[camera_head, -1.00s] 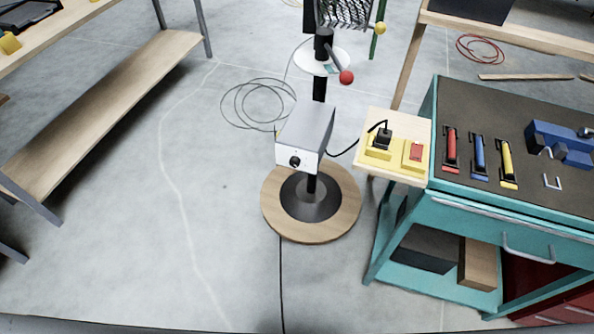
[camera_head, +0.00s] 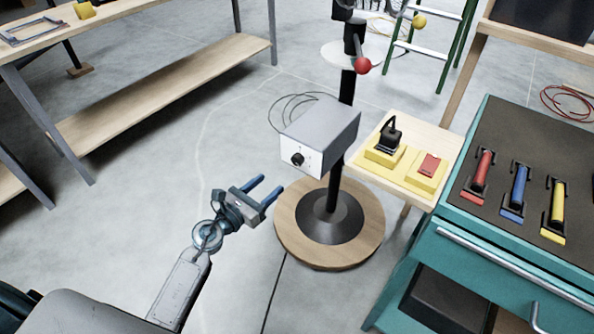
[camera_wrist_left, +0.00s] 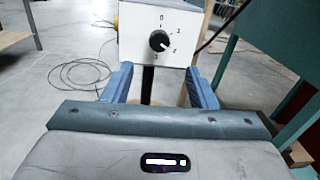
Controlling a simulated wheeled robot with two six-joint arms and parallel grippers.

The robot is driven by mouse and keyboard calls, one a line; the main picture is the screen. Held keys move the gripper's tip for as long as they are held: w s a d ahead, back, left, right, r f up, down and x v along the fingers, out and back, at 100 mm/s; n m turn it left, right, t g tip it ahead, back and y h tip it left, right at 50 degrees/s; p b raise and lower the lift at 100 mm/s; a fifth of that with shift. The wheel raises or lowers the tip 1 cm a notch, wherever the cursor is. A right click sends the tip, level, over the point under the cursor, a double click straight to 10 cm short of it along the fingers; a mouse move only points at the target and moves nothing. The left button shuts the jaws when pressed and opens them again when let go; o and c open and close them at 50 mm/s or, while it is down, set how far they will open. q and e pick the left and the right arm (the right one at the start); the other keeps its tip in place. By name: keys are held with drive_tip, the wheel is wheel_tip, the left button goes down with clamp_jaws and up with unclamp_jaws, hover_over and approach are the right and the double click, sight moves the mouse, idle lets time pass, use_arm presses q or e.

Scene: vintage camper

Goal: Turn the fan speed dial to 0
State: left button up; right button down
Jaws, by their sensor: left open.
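The fan speed dial (camera_head: 297,159) is a round black knob on the white front of a grey control box (camera_head: 322,122), which is fixed to a black pole. In the left wrist view the dial (camera_wrist_left: 159,41) shows upright ahead of the fingers, with numbers around it and a 0 above; its white pointer mark is toward the lower right. My left gripper (camera_head: 275,194) is open and empty, below and left of the box, with its two blue fingers apart and touching nothing. In the wrist view the fingers (camera_wrist_left: 160,88) sit below the dial, on either side. My right gripper is not in view.
The pole stands on a round wooden base (camera_head: 288,226). Right of the box are a yellow socket block (camera_head: 384,157) and a red switch (camera_head: 429,165) on a wooden shelf. A teal tool cart (camera_head: 440,262) stands at the right. Floor to the left is clear.

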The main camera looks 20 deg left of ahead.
sight(295, 162)
use_arm(q)
drive_tip(key=x, duration=0.9)
drive_tip(key=shift+p, duration=0.35)
drive_tip(key=shift+w+d, duration=0.2)
drive_tip(key=shift+w, duration=0.35)
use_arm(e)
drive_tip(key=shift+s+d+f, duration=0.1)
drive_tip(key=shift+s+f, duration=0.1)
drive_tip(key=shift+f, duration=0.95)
use_arm(q)
drive_tip(key=c, duration=1)
drive_tip(key=shift+o, duration=0.2)
drive_tip(key=shift+n, duration=0.3)
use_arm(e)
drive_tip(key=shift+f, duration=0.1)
